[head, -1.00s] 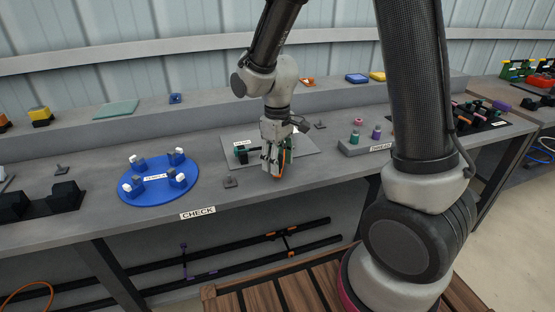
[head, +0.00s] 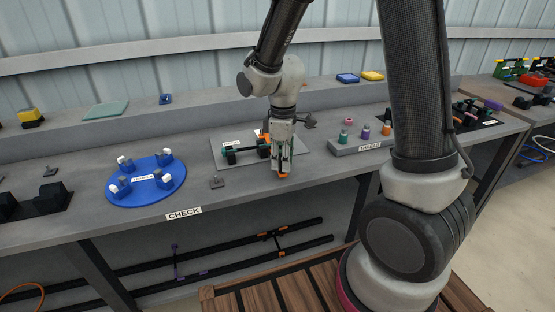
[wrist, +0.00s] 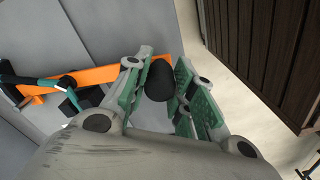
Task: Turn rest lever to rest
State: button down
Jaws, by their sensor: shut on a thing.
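The rest lever is an orange bar (wrist: 100,73) with a black knob (wrist: 158,82) near its right end in the wrist view. My gripper (wrist: 162,90) is shut around the knob, one green-padded finger on each side. In the head view my gripper (head: 284,165) points down near the front edge of the grey plate (head: 222,150), and an orange end (head: 284,177) shows below the fingers. A fixture with a dark and teal bar (head: 245,153) is on the plate, left of my gripper. My gripper hides part of the lever.
A blue round plate (head: 147,193) with several blocks stands to the left. A grey block (head: 345,151) with small coloured pegs stands to the right. The bench's front edge is close.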

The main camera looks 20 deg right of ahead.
jog(key=shift+d+n, duration=0.6)
jog(key=shift+d, duration=0.1)
jog(key=c, duration=1.2)
grip_release()
jog(key=shift+o, duration=0.2)
jog(key=shift+r, duration=0.1)
notch_tip(320, 180, up, 12)
jog(key=shift+s, duration=0.1)
